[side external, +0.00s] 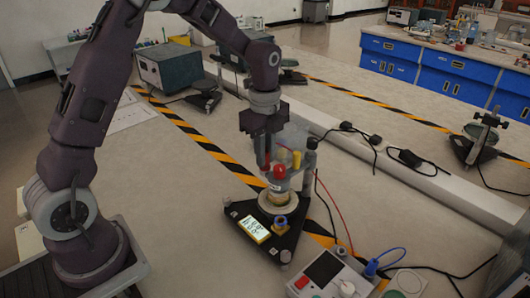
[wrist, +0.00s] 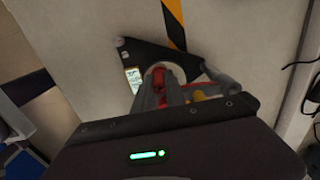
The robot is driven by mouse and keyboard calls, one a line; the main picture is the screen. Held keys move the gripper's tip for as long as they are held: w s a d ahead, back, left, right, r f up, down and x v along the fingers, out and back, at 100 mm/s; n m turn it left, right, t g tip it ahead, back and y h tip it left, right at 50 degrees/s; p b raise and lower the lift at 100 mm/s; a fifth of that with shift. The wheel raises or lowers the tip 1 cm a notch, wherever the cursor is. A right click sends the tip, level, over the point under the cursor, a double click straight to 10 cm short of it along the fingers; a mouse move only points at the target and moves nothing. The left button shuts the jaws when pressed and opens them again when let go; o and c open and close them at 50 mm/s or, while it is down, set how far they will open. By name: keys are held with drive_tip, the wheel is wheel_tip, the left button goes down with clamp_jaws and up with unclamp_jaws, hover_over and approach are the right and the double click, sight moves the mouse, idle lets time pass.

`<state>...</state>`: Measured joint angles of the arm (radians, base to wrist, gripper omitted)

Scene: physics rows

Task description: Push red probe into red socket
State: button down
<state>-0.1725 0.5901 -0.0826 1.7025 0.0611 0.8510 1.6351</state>
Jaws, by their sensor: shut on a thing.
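My gripper (side external: 264,157) points down over a black triangular device (side external: 272,240) on the table in the side view. It is shut on the red probe, whose red body (wrist: 161,80) shows between the fingers in the wrist view. A red round piece (side external: 279,171) shows just below the fingers, on the clear upper part of the device; I cannot tell whether it is the probe or the red socket. A yellow piece (side external: 296,158) stands beside it. The fingers hide the contact between probe and socket.
The device has a lit display (side external: 254,229) and a grey post (side external: 310,158). A grey meter box (side external: 328,274) with red and blue leads stands at the front right. Black cables and a power adapter (side external: 409,158) lie to the right. The table to the left is mostly clear.

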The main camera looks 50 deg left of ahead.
drive_tip(key=shift+f, duration=0.1)
drive_tip(key=c, duration=1.1)
unclamp_jaws()
drive_tip(key=shift+o, duration=0.2)
drive_tip(key=shift+r, duration=3.8)
drive_tip(key=s+d+r+n+t, duration=0.2)
drive_tip(key=s+r+n, duration=0.3)
drive_tip(key=s, duration=0.2)
drive_tip(key=s+d+r+n+t, duration=0.1)
drive_tip(key=s+d+r+n, duration=0.1)
drive_tip(key=s+r+n, duration=0.45)
drive_tip(key=s+f+n+t, duration=0.2)
drive_tip(key=s+n, duration=0.4)
drive_tip(key=s, duration=0.7)
drive_tip(key=shift+d+f+t, duration=0.3)
drive_tip(key=shift+d+f, duration=0.15)
drive_tip(key=shift+f, duration=0.45)
